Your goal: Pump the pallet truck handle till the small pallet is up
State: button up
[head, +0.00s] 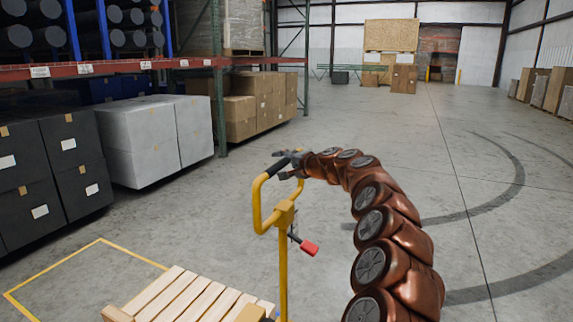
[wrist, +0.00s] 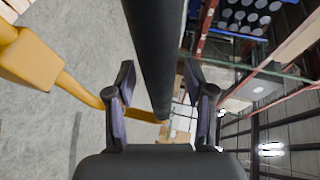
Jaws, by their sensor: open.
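The pallet truck handle (head: 283,235) is a yellow upright post with a loop at its top and a black grip (head: 278,166) on the loop's upper bar. A red-tipped lever (head: 309,248) sticks out from the post. My gripper (head: 293,161) is at the black grip. In the wrist view my gripper (wrist: 160,100) has its two fingers apart, one on each side of the black grip (wrist: 158,50). The small pallet (head: 190,298) of pale wooden slats is at the bottom left of the head view. Its underside and the truck's forks are hidden.
Yellow floor lines (head: 55,268) run beside the pallet. Black boxes (head: 75,165) and white boxes (head: 155,138) stand at the left by a rack (head: 140,66) with dark rolls. Brown cartons (head: 262,103) stand farther back. The floor at the right is clear.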

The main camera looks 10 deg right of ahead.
grip_shut()
dwell(0.4)
